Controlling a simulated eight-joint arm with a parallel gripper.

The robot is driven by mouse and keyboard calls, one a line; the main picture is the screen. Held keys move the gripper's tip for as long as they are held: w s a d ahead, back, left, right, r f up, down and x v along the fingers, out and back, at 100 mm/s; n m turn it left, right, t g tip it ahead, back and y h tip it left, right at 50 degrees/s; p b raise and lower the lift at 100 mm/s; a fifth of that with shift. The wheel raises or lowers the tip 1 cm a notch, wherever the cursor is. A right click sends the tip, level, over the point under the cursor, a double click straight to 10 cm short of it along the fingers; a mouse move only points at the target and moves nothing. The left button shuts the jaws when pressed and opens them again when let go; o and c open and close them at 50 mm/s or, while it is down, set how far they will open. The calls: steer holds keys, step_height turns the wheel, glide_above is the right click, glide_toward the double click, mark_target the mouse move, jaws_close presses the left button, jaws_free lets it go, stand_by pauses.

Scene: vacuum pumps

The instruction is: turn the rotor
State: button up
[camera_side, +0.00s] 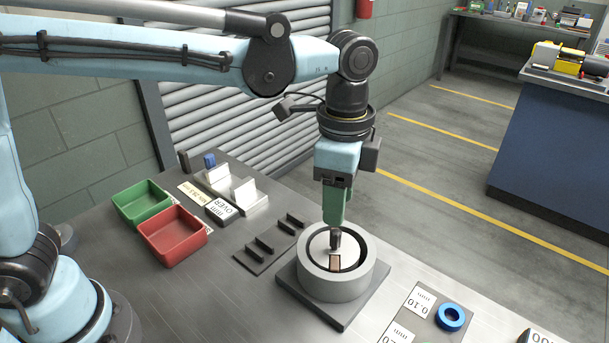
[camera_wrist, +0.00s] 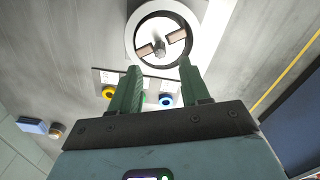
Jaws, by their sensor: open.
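The pump's round grey housing (camera_side: 322,283) stands on a dark square plate (camera_side: 291,277) on the bench. The pale rotor (camera_side: 319,243) sits inside its dark-rimmed bore. The wrist view shows the rotor (camera_wrist: 151,30) with a grey hub (camera_wrist: 159,48) in its middle and two brown vanes, one (camera_wrist: 176,36) right of the hub and one (camera_wrist: 144,51) left. My gripper (camera_side: 335,226) points down above the rotor. In the wrist view my gripper (camera_wrist: 160,66) is open, its green fingers apart with nothing between them. The side view does not show clearly how far the tips are above the hub.
A green bin (camera_side: 119,208) and a red bin (camera_side: 150,246) stand left on the bench. A black slotted rack (camera_side: 256,262) lies between them and the pump. A blue ring (camera_side: 450,317) and number cards (camera_side: 420,300) lie at the front right. A yellow ring (camera_wrist: 108,92) shows in the wrist view.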

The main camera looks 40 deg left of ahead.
steer(key=shift+r, duration=0.25)
steer(key=shift+c, duration=0.7)
steer(key=m, duration=0.5)
steer(key=shift+r+m, duration=0.3)
steer(key=m, duration=0.4)
steer(key=shift+r, duration=0.25)
steer(key=m, duration=0.7)
steer(key=shift+r, duration=0.35)
steer(key=m, duration=0.6)
steer(key=shift+r, duration=0.3)
steer(key=shift+f, duration=0.1)
